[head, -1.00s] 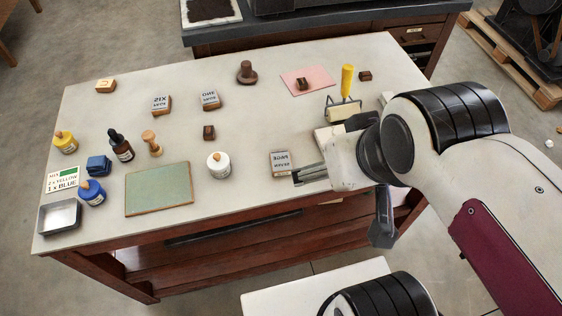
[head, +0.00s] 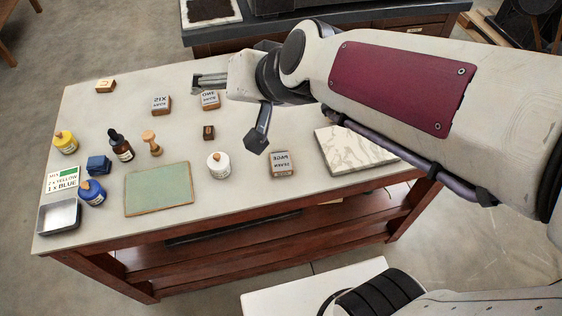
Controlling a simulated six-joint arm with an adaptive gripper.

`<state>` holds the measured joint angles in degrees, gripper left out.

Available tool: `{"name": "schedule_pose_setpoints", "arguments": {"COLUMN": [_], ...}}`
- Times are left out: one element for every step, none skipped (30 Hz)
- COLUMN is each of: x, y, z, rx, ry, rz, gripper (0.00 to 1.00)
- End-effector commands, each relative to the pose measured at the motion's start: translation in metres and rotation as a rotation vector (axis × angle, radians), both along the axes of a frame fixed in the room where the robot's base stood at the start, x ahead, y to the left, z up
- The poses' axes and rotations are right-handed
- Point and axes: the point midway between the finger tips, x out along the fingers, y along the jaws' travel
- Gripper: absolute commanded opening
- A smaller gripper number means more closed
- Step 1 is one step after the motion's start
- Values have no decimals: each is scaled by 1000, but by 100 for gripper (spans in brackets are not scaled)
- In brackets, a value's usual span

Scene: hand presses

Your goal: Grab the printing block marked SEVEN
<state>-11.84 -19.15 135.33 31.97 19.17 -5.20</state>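Several wooden printing blocks with mirrored lettering lie on the table (head: 245,177). One block (head: 161,105) at back left looks like a mirrored SIX. Another block (head: 210,100), right of it, looks like a mirrored ONE and sits just below my gripper in the picture. A third block (head: 282,163) lies near the front edge, left of the marble slab; its small text is too blurred to read. I cannot read SEVEN on any block. My gripper (head: 195,83) points left over the back of the table, with nothing seen in it; its finger opening is unclear.
A marble slab (head: 355,150) lies at right. My arm hides the back right.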

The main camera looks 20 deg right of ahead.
Motion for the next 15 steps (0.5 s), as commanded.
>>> {"name": "schedule_pose_setpoints", "arguments": {"x": [11, 17, 26, 32, 38, 46, 52, 58, 65, 71, 76, 83, 88, 93, 100], "y": [7, 10, 14, 17, 20, 23, 25, 27, 30, 32, 34, 36, 37, 38, 40], "z": [-2, -2, -3, -3, -4, -5, -6, -8, -10, -12, -14, -17, -20, -23, -27], "rx": [21, 33, 48, 60, 71, 85, 94, 103, 113, 121, 129, 136, 142, 147, 154], "ry": [-5, -10, -17, -21, -27, -32, -35, -38, -43, -47, -50, -53, -54, -56, -59], "rz": [-14, -24, -39, -52, -66, -84, -97, -112, -131, -147, -162, -184, -200, -219, -242], "gripper": [79, 79, 79, 79, 79, 79, 79, 79, 79, 79, 79, 79, 79, 79, 79]}}
